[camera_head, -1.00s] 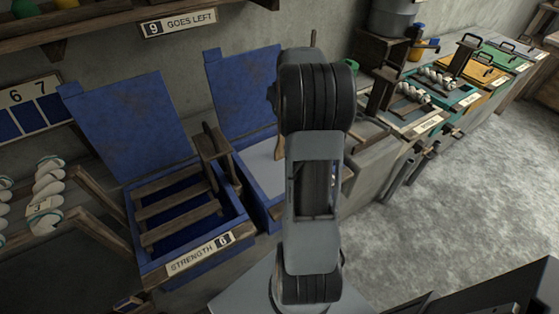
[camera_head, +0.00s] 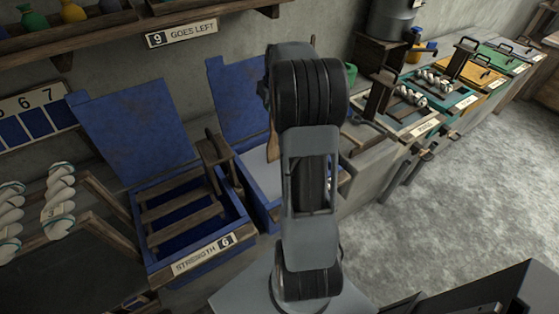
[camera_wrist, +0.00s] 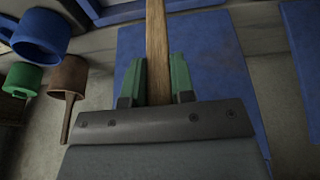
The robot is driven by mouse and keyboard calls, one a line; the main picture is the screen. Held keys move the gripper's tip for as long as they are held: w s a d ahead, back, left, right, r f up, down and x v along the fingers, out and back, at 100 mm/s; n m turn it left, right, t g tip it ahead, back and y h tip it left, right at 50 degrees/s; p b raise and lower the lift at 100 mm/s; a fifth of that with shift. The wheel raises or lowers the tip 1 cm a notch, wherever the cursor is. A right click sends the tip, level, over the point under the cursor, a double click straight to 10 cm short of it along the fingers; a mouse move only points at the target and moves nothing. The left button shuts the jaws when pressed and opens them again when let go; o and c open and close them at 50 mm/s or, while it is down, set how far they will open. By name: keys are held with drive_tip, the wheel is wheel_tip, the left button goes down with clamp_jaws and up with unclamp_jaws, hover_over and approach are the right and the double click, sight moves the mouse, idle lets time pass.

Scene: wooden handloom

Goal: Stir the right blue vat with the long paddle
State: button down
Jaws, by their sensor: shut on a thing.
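The right blue vat (camera_head: 264,215) stands with its blue lid (camera_head: 236,95) raised against the wall. A pale surface (camera_head: 258,172) shows inside it, and my arm covers its right part. A narrow wooden piece, seemingly part of the long paddle (camera_head: 272,143), shows beside my arm over the vat. In the wrist view my gripper (camera_wrist: 158,75) has its green fingers shut on the paddle's wooden shaft (camera_wrist: 156,35), with the blue lid behind. My gripper is hidden behind my arm in the head view. The paddle's lower end is not clearly visible.
The left blue vat (camera_head: 240,252), labelled strength 6, is open with wooden bars across it. A dark wooden bracket (camera_head: 213,150) stands between the vats. White yarn skeins (camera_head: 60,200) hang at left. A blue mug (camera_wrist: 38,35) and green cup (camera_wrist: 22,78) show in the wrist view.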

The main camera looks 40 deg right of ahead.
wheel_tip(320, 180, up, 15)
drive_tip(key=p, duration=1)
drive_tip(key=shift+f, duration=0.15)
